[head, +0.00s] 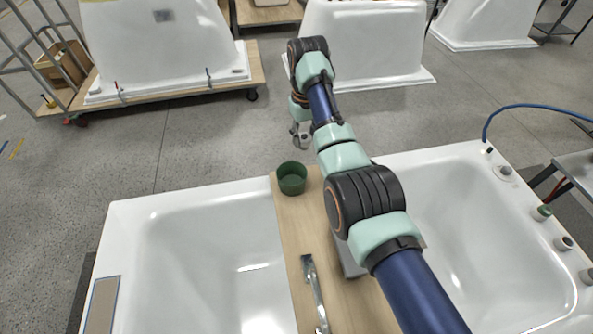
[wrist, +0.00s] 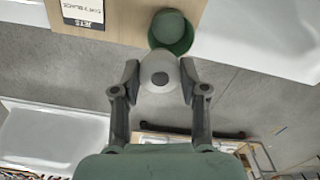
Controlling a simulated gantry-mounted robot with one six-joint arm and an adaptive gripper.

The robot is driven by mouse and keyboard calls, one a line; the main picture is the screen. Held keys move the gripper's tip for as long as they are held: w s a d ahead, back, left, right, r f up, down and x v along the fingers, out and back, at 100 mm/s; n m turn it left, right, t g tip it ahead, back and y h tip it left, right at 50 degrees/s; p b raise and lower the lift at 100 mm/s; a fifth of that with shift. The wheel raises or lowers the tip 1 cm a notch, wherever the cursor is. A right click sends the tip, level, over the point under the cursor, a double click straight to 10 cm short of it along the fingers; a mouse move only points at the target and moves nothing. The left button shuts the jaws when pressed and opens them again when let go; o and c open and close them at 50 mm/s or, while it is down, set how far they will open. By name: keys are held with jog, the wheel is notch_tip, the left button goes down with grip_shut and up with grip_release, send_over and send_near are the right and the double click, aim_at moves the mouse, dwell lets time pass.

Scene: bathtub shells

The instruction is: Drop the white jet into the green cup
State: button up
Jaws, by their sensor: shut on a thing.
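The white jet (wrist: 158,75), round with a grey centre, is between the fingers of my gripper (wrist: 159,82) in the wrist view. My gripper is shut on it. The green cup (wrist: 172,30) is just beyond the jet in that view, and the jet overlaps its near rim. In the head view the green cup (head: 292,180) stands upright on the wooden board, and my gripper (head: 301,138) is just above and beyond it in the picture. The height of the jet over the floor or board is hard to tell.
The wooden board (head: 297,221) lies between two white bathtub shells (head: 190,240). A metal tool (head: 313,285) lies on the board near the front. A sign reading JETS (wrist: 83,13) shows at the top left of the wrist view. My arm hides part of the board.

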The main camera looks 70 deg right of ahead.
notch_tip(320, 180, down, 14)
jog(key=b, duration=0.3)
jog(key=shift+f, duration=0.2)
jog(key=shift+w, duration=0.1)
jog(key=shift+f+b, duration=0.35)
jog(key=shift+f, duration=0.1)
jog(key=o, duration=1.1)
notch_tip(320, 180, up, 13)
jog(key=p, duration=0.4)
